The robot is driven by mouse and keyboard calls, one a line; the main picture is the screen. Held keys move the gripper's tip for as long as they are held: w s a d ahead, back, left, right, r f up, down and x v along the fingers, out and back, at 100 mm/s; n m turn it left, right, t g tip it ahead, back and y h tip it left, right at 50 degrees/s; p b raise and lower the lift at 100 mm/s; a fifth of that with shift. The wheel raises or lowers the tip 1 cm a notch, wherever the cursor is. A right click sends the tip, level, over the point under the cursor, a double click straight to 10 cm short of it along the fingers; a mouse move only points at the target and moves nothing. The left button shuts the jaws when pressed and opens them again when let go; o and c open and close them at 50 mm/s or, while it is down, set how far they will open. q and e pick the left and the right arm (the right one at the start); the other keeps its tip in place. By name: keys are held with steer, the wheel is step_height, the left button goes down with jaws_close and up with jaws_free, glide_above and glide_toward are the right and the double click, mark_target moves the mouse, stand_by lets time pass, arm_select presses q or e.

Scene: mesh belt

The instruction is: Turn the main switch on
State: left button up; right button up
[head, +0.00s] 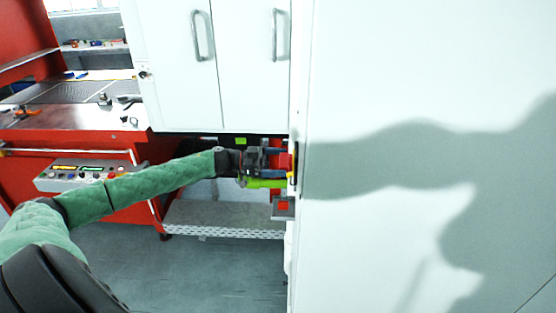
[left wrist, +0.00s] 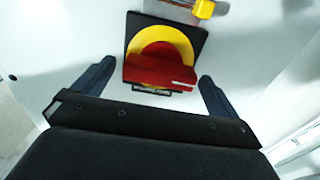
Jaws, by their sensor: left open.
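The main switch (left wrist: 160,68) shows in the left wrist view as a red handle on a yellow disc, set on a black plate on a pale panel. In the head view the switch (head: 292,162) is seen edge-on at the side of the white cabinet, partly hidden by my gripper. My left gripper (head: 276,163) is right in front of it. In the left wrist view my left gripper's (left wrist: 155,85) two dark fingers are open, one on each side of the red handle, with a gap on both sides. My right gripper is not in view.
A white cabinet (head: 400,60) fills the right side, with my arm's shadow on it. White doors (head: 175,60) with handles hang above my arm. A red machine with a button panel (head: 80,174) stands at left. A red-and-grey box (head: 283,207) sits below the switch.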

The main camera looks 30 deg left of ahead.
arm_select(q)
steer(key=shift+c, duration=0.5)
steer(key=c, duration=0.9)
